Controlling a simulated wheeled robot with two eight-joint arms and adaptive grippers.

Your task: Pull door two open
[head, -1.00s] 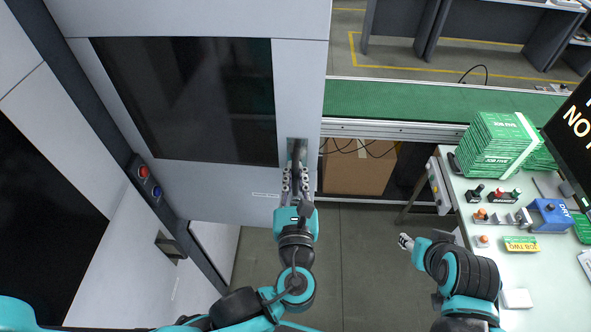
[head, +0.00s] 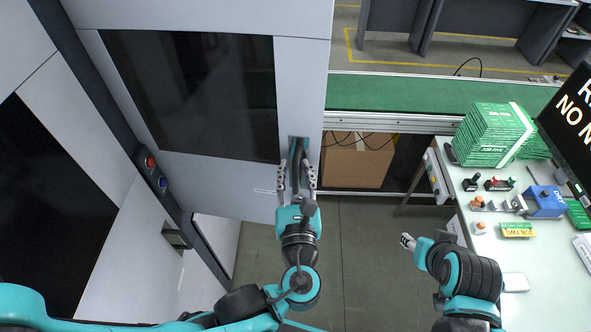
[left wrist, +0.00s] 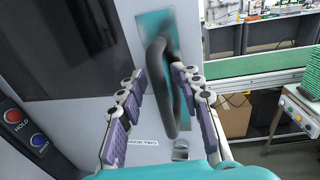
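Door two (head: 215,185) is a pale grey panel with a large dark window. Its dark upright loop handle (left wrist: 160,75) sits on a teal plate near the door's right edge; it also shows in the head view (head: 297,150). A "DOOR TWO" label (left wrist: 142,142) is below and left of the handle. My left gripper (head: 297,172) is open at the handle. In the left wrist view the handle lies between the spread fingers, nearer the right one, and contact is unclear. My right gripper (head: 406,241) hangs over the floor, empty; its finger state is unclear.
A post with red and blue buttons (head: 152,172) stands left of the door. A table (head: 520,270) with green boxes (head: 493,135) and small parts is at right. A green conveyor (head: 420,97) runs behind. A cardboard box (head: 355,165) sits below it. Floor between is clear.

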